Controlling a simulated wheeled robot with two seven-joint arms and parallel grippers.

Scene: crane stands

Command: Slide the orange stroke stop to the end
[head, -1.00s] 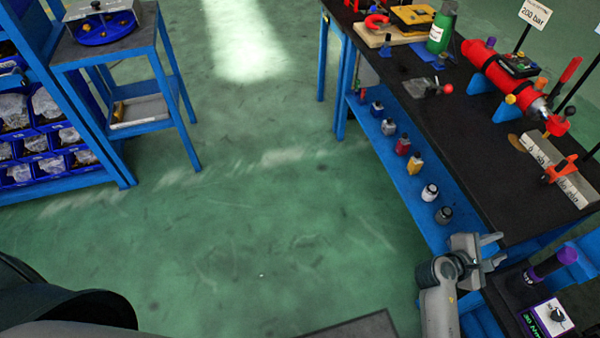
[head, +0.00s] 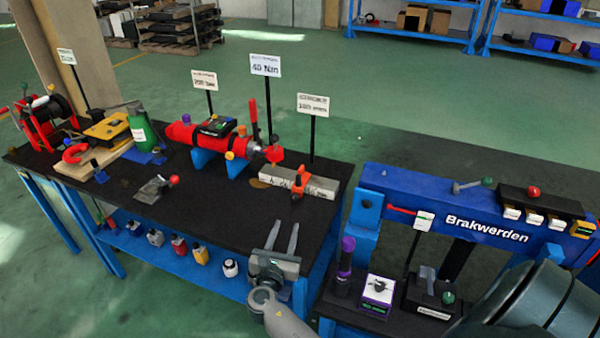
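The orange stroke stop (head: 299,183) sits on a pale grey marked rail (head: 322,187) near the right end of the black-topped bench. It stands around the middle of the rail, with bare rail on both sides. A red part shows on top of it. My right gripper (head: 283,232) is in front of the bench's front edge, below and a little left of the stop in the picture. Its two fingers point up, apart, with nothing between them. It is clear of the stop. My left gripper is not in view.
A red cylinder (head: 197,135) on blue supports lies behind and left of the rail. A signpost (head: 312,140) rises just behind the rail. Several small bottles stand on the lower shelf. A blue beam (head: 420,210) marked "Brakwerden" is at the right. The bench top (head: 215,205) front middle is clear.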

